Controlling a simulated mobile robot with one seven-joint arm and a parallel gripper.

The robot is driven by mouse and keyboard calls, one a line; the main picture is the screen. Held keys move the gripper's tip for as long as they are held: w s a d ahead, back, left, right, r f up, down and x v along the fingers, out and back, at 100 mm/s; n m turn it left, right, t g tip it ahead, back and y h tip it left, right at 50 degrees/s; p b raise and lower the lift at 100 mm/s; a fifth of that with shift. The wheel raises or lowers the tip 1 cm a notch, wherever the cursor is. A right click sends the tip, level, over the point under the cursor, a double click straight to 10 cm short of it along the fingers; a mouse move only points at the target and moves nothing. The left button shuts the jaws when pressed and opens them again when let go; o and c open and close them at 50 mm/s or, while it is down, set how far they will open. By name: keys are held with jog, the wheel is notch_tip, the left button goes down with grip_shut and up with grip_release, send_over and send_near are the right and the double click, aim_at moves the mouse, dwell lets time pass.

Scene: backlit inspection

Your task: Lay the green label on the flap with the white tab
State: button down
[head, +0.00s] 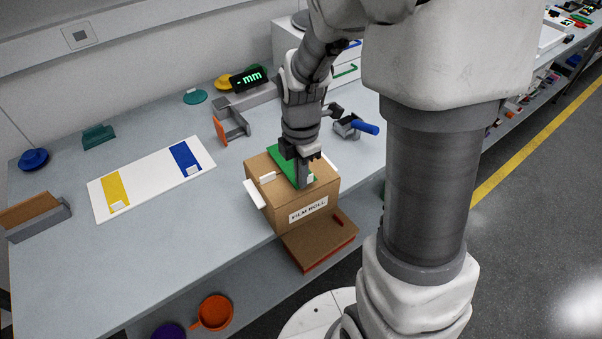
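The green label (284,158) is a long strip on or just above the top of a brown cardboard box (266,198) marked "FILM ROLL". A small white tab (310,179) shows at its near end. Another white tab (267,178) is on the left part of the box top, and a white piece (255,195) sticks out from the box's left side. My gripper (304,184) points down over the near end of the green label, beside its tab. The fingers overlap in this view, so their gap and any grip on the label are hidden.
A white sheet (143,188) left of the box bears a yellow label (116,187) and a blue label (184,155). A brown flat piece (318,240) juts out at the table's front edge. An orange-ended grey fixture (233,128) and blue-handled tool (364,127) stand behind.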

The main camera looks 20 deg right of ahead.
jog(key=shift+f+b, duration=0.65)
jog(key=shift+f, duration=0.3)
jog(key=c, duration=1)
grip_release()
jog(key=shift+r, duration=0.1)
jog(key=shift+r, duration=0.1)
notch_tip(320, 180, up, 17)
jog(key=p, duration=0.1)
jog(key=shift+r, duration=0.15)
